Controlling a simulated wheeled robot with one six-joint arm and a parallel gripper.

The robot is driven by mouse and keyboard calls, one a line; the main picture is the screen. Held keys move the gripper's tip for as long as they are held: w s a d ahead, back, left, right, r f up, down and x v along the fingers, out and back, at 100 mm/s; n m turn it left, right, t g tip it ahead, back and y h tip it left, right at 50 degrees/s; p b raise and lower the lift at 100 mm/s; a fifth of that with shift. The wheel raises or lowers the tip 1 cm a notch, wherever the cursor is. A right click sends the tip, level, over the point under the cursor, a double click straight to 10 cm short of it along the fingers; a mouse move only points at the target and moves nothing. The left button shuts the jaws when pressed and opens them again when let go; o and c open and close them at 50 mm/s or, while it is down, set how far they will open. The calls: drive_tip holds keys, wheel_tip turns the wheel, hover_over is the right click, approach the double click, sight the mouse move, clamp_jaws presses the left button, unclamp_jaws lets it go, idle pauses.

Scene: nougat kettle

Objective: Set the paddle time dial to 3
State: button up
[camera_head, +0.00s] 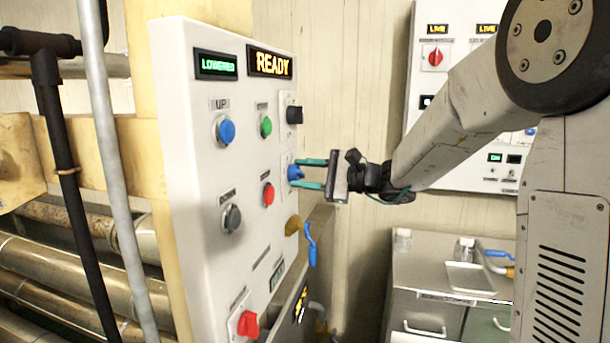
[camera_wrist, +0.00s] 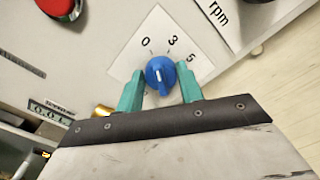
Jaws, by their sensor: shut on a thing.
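The paddle time dial is a blue knob (camera_head: 294,172) on a white plate at the right edge of the control panel. In the wrist view the blue knob (camera_wrist: 160,74) sits below the printed marks 0, 3 and 5. A small pale mark shows on the knob, but I cannot tell which number it points to. My gripper (camera_head: 308,174) reaches in from the right, with its two teal fingers around the knob. In the wrist view my gripper (camera_wrist: 160,92) has one finger on each side of the knob, shut on it.
The panel (camera_head: 190,180) carries a blue button (camera_head: 226,131), a green button (camera_head: 266,126), a red button (camera_head: 268,194), a black knob (camera_head: 294,115) above the dial and a red switch (camera_head: 248,324). A blue-handled valve (camera_head: 310,243) stands out below my gripper. Displays read LOWERED and READY.

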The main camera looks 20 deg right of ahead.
drive_tip(key=m, duration=0.6)
drive_tip(key=shift+m, duration=0.3)
idle(0.4)
drive_tip(key=o, duration=1)
drive_tip(key=shift+d, duration=0.1)
drive_tip(key=v, duration=0.7)
drive_tip(key=shift+s+d, duration=0.2)
drive_tip(key=shift+d, duration=0.1)
